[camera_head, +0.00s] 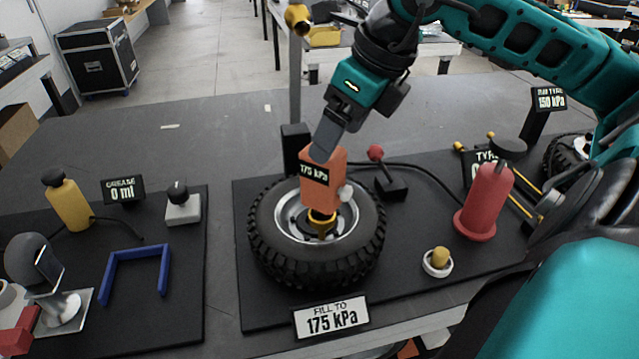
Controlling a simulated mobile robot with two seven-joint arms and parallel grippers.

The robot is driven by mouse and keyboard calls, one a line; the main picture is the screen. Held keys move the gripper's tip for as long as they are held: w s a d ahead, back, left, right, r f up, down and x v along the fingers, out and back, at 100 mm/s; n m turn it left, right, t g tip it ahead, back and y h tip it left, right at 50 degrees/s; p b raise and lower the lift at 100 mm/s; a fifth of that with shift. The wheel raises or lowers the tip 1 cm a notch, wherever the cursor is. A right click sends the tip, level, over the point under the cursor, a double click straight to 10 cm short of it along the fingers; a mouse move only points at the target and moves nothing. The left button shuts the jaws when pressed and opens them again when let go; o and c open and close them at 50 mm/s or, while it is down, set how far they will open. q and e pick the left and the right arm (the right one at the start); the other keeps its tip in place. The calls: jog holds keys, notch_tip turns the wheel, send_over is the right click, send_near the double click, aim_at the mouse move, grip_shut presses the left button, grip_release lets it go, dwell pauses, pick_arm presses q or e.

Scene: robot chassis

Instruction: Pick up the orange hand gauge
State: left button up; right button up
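The orange hand gauge (324,190) reads 175 kPa on its dark display and has a pale knob on its right side. It is upright, slightly tilted, over the hub of the black tire (275,245), with a yellow-brown fitting (322,224) below it. My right gripper (326,142) comes down from above, its fingertips at the gauge's top edge. One finger shows broadly and hides the other, so I cannot tell whether it grips the gauge. My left gripper is not in view.
A sign (331,318) reads FILL TO 175 kPa at the front. A red-knobbed lever (388,182), a red cone-like piece (486,202) and a yellow button (439,260) stand to the right. A yellow bottle (67,200) and blue bracket (137,275) are left.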

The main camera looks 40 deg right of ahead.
aim_at(319, 167)
jog(key=shift+x, duration=4.05)
jog(key=shift+w+a, duration=0.1)
jog(key=shift+a, duration=0.05)
jog(key=shift+r, duration=0.1)
grip_shut()
